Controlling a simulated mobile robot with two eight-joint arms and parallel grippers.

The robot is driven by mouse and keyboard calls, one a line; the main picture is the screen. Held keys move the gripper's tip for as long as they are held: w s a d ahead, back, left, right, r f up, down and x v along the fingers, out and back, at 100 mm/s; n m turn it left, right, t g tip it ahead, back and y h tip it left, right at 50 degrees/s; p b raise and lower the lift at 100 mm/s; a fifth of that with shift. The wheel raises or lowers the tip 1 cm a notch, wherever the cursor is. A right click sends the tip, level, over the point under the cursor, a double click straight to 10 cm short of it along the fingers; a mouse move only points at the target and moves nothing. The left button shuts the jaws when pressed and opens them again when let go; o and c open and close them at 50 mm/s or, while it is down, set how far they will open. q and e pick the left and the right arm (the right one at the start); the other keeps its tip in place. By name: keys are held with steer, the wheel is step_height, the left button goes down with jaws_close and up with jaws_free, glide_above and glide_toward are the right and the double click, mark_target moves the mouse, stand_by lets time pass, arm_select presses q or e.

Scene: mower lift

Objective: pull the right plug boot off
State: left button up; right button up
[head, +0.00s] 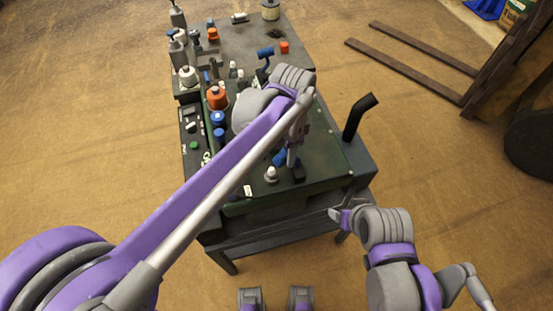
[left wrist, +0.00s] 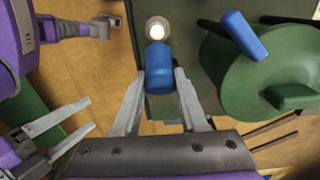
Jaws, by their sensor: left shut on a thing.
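My left gripper (head: 291,154) reaches over the dark green machine top and is shut on a blue plug boot (head: 280,158). In the left wrist view the boot (left wrist: 158,72) sits between the two grey fingers (left wrist: 162,100). A plug with a white tip (head: 271,173) stands close by the boot; its round white tip shows bare in the left wrist view (left wrist: 156,29). I cannot tell whether boot and plug touch. My right gripper (head: 343,212) is empty beside the machine's front right corner, its fingers apart; they also show in the left wrist view (left wrist: 82,120).
A dark exhaust pipe (head: 358,115) rises at the machine's right side. A green cylinder (left wrist: 255,80) with another blue piece (left wrist: 244,35) is in the left wrist view. A control panel (head: 193,130) and an orange cap (head: 217,98) are at the left. Lift forks (head: 420,50) lie at the upper right.

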arm_select(q)
steer(key=shift+w+d+r, duration=0.15)
steer(key=shift+d+r, duration=0.05)
steer(key=shift+d, duration=0.25)
steer(key=shift+w+d+r, duration=0.1)
steer(key=shift+d+r, duration=0.05)
steer(key=shift+d, duration=0.3)
steer(key=shift+w+d, duration=0.15)
steer(key=shift+d, duration=0.4)
steer(key=shift+w+d, duration=0.15)
steer(key=shift+d, duration=0.4)
steer(key=shift+w+d+f, duration=0.15)
steer(key=shift+w+d, duration=0.05)
steer(key=shift+d, duration=0.55)
steer(key=shift+w+d+f, duration=0.15)
steer(key=shift+w+d, duration=0.05)
steer(key=shift+d, duration=0.55)
steer(key=o, duration=0.8)
steer(key=shift+o, duration=0.2)
arm_select(e)
steer(key=shift+w+r, duration=0.1)
steer(key=shift+r, duration=0.15)
